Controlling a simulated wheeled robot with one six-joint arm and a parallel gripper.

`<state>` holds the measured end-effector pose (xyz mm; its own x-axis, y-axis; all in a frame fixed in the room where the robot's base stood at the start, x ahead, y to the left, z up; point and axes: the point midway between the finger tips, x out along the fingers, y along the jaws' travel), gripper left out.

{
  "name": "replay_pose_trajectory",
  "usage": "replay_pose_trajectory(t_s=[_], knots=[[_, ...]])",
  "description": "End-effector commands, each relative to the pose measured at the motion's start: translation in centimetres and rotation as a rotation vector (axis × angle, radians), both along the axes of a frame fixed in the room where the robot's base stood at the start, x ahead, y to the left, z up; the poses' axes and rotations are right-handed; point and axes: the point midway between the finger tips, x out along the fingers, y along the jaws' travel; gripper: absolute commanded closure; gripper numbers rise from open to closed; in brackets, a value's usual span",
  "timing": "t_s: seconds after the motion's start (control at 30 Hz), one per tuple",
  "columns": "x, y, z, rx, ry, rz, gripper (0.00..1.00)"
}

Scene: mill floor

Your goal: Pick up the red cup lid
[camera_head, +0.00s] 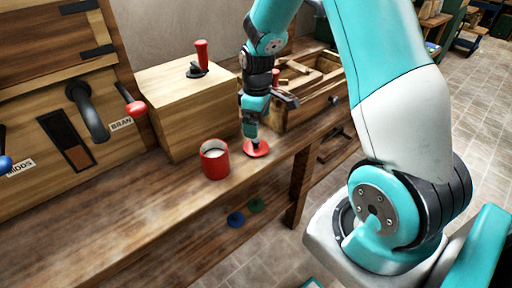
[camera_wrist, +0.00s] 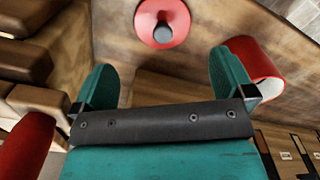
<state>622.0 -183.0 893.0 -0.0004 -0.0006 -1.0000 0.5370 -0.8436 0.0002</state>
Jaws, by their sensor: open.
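The red cup lid (camera_head: 261,151) lies flat on the wooden bench, just right of the red cup (camera_head: 214,163). In the wrist view the lid (camera_wrist: 145,15) is a red disc with a dark knob at the top of the picture, partly cut off by the edge. My gripper (camera_head: 251,134) points down just above the lid and hides part of it in the head view. In the wrist view my gripper (camera_wrist: 164,75) has its two teal fingers wide apart with nothing between them. The cup also shows behind the right finger (camera_wrist: 262,72).
A wooden box (camera_head: 190,105) with a red-handled lever stands behind the cup. An open wooden tray (camera_head: 308,92) sits behind my gripper. The bench's front edge is close to the lid and cup. Bare bench lies to the left.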

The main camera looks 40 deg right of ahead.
Motion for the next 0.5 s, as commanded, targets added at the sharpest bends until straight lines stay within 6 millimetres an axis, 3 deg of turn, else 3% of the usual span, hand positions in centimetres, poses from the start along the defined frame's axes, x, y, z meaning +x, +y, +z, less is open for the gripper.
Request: replay_pose_trajectory(t_s=[0.1, 0.33, 0.5], knots=[[-0.1, 0.0, -2.1, 0.001, 0.003, 0.000, 0.00], [-0.1, 0.1, -3.7, 0.001, 0.002, 0.000, 0.00], [-0.2, 0.4, -6.3, 0.002, 0.005, 0.001, 0.00]])
